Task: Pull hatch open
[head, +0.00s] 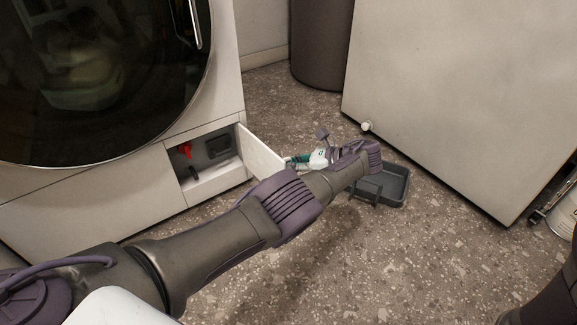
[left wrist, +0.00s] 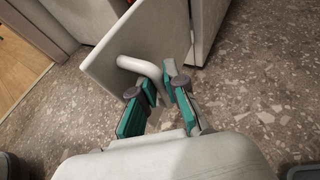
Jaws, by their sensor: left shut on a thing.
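The hatch (head: 260,153) is a small white panel low on the front of the white washer (head: 228,65). It stands swung out from the front, hinged at its right side. The opening (head: 196,185) shows a red part and a dark square cap inside. In the left wrist view the hatch (left wrist: 120,48) carries a pale curved handle (left wrist: 147,68). My left gripper (left wrist: 160,88) is shut on this handle, with a teal finger on either side. In the head view my left gripper (head: 298,160) is at the hatch's outer side, partly hidden by my arm. My right gripper is out of view.
A dark grey tray (head: 396,192) lies on the speckled floor just beyond my left wrist. A large white cabinet (head: 460,85) stands at the right, and a dark round bin (head: 320,45) at the back.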

